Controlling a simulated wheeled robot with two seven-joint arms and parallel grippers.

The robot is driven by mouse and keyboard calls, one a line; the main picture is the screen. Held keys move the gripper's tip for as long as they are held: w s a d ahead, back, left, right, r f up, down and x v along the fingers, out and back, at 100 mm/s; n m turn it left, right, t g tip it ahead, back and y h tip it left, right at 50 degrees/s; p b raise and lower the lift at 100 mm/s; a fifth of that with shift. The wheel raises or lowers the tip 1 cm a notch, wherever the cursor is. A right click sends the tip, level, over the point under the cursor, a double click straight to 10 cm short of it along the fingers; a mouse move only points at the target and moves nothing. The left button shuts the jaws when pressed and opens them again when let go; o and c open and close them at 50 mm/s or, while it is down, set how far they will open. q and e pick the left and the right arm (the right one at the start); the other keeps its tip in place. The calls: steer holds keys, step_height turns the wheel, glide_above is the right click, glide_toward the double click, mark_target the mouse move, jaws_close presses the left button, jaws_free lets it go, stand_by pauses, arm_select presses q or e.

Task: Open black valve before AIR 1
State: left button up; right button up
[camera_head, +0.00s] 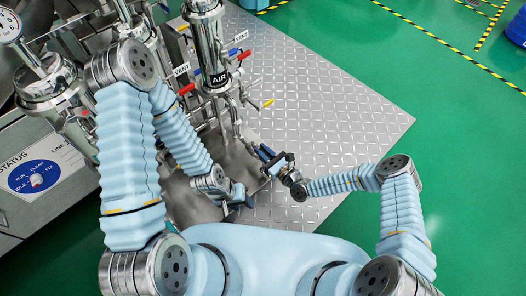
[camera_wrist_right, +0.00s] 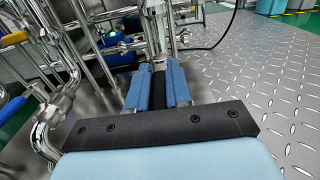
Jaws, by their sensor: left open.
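The steel cylinder labelled AIR (camera_head: 207,45) stands upright at the top centre of the head view, with pipes below it. My right gripper (camera_head: 268,156) is low beside the lower pipework. In the right wrist view its two blue fingers (camera_wrist_right: 158,88) stand on either side of a narrow black handle (camera_wrist_right: 157,80), with little gap visible. The handle's valve body is mostly hidden by the fingers. No "AIR 1" label is readable. My left gripper (camera_head: 238,196) is open and empty near my body, below and left of the right one.
Red, blue and yellow valve handles sit on the pipes, including a yellow one (camera_head: 267,103) right of AIR. A status panel (camera_head: 36,179) is at the left. Steel pipes (camera_wrist_right: 62,105) crowd the wrist view's left side. Metal floor plate (camera_head: 320,110) lies clear to the right.

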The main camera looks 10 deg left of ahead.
steer(key=o, duration=0.4)
steer(key=shift+a+r, duration=0.15)
steer(key=shift+r, duration=0.2)
steer(key=shift+o, duration=0.2)
steer(key=shift+f, duration=0.1)
steer(key=v, duration=1.3)
steer(key=shift+s+d, duration=0.2)
steer(key=shift+d, duration=0.15)
